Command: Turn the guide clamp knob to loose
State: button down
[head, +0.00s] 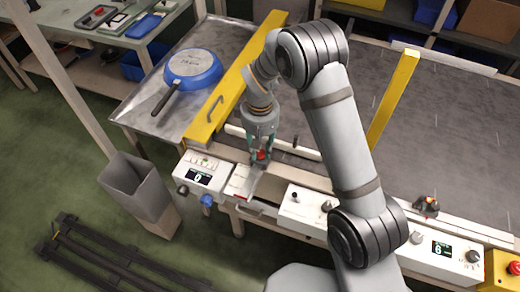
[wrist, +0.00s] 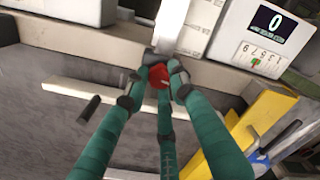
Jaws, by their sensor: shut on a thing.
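The guide clamp knob (wrist: 160,76) is red, with dark grey parts around it, and sits at the front edge of the conveyor. My gripper (wrist: 161,84) has teal fingers closed around it, seen from above in the wrist view. In the head view the red knob (head: 261,155) shows small between the fingertips of my gripper (head: 261,157), which points down. The fingers hide much of the knob, and I cannot read its turn position. A light guide bar (wrist: 105,94) with a dark peg (wrist: 88,109) lies over the belt beside my fingers.
A white counter box (head: 203,170) reading 0 stands left of my gripper. A yellow guard (head: 232,87) rises behind it. A white control box (head: 303,205) stands to the right. A grey bin (head: 140,190) is on the floor.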

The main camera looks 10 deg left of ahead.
aim_at(260, 152)
jog(key=shift+n, duration=1.1)
jog(key=c, duration=1.5)
grip_release()
jog(key=shift+o, duration=0.2)
notch_tip(260, 152, up, 12)
